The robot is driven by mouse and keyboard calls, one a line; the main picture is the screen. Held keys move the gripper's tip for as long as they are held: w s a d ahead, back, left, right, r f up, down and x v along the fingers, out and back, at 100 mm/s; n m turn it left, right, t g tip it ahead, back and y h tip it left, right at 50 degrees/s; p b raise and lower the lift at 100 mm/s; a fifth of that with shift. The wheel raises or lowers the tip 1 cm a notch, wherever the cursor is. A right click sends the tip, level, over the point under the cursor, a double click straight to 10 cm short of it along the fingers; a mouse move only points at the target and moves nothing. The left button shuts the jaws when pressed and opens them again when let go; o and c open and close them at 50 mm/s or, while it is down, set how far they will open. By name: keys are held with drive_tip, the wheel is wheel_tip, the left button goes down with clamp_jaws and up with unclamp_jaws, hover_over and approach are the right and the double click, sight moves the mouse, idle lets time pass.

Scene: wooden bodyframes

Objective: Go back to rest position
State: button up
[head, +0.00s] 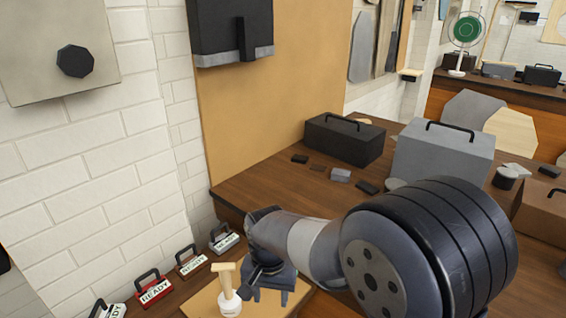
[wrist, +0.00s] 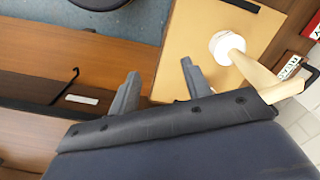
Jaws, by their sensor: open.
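My gripper (head: 270,287) hangs low at the end of my arm in the head view, over or beside the tan board (head: 195,306). In the wrist view its two grey fingers (wrist: 158,82) are spread, with nothing between them. A T-shaped wooden piece with a round white base (head: 229,301) stands on the board just left of my gripper. It also shows in the wrist view (wrist: 236,52), right of the fingers and apart from them.
Several "READY" tags with handles, one red (head: 154,291), stand along the left wall. A brown workbench (head: 245,190) holds a black toolbox (head: 344,142), a grey toolbox (head: 440,160) and small blocks. A white brick wall (head: 90,150) bounds the left.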

drive_tip(key=w+d+f+n, duration=0.1)
drive_tip(key=w+d+f, duration=0.2)
drive_tip(key=d, duration=0.6)
drive_tip(key=w+d+f+n+p, duration=0.1)
drive_tip(key=w+d+f, duration=0.2)
drive_tip(key=d+f, duration=0.5)
drive_tip(key=shift+w+d+f, duration=0.25)
drive_tip(key=shift+w+d, duration=0.1)
drive_tip(key=shift+d, duration=0.15)
